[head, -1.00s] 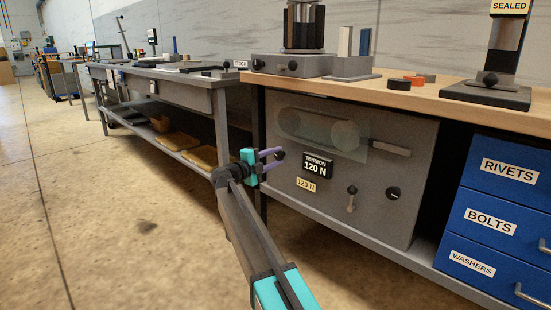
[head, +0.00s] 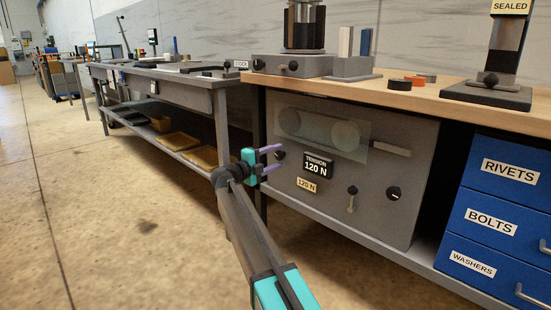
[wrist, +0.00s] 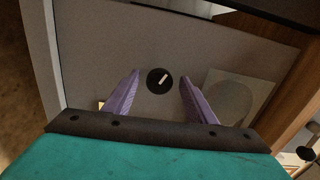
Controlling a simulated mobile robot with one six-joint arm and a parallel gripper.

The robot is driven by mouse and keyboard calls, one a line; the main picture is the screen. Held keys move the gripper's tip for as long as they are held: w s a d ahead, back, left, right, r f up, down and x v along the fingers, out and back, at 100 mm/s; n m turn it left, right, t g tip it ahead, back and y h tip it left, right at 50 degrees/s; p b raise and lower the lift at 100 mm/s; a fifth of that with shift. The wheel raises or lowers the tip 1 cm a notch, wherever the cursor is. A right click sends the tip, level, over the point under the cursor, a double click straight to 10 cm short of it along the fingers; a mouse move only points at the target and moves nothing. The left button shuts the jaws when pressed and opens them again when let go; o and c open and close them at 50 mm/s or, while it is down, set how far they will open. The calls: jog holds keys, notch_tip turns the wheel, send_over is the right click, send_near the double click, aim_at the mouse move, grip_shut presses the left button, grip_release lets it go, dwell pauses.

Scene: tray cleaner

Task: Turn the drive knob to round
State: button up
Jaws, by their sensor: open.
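A round black knob (head: 279,155) is on the front of the grey cabinet (head: 395,230), below the left end of its clear window (head: 330,133). In the wrist view the same knob (wrist: 155,84) has a white mark tilted up and to the right. No label naming it can be read. My gripper (head: 281,157) is open and empty in front of this knob. In the wrist view its purple fingers (wrist: 160,77) stand on either side of the knob, with a gap at both sides. Whether the tips reach around it I cannot tell.
A tension display (head: 317,165) reading 120 N and a yellow 120 N tag (head: 307,184) are right of the knob. A small lever (head: 352,198) and another black knob (head: 394,193) are farther right. Blue drawers (head: 497,180) stand at the right. The floor at left is clear.

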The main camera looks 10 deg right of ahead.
jog(key=p+v, duration=0.1)
jog(key=v, duration=1.2)
jog(key=shift+s+a, duration=0.2)
jog(key=shift+a, duration=0.15)
jog(key=shift+d+p, duration=0.15)
jog(key=shift+p, duration=0.2)
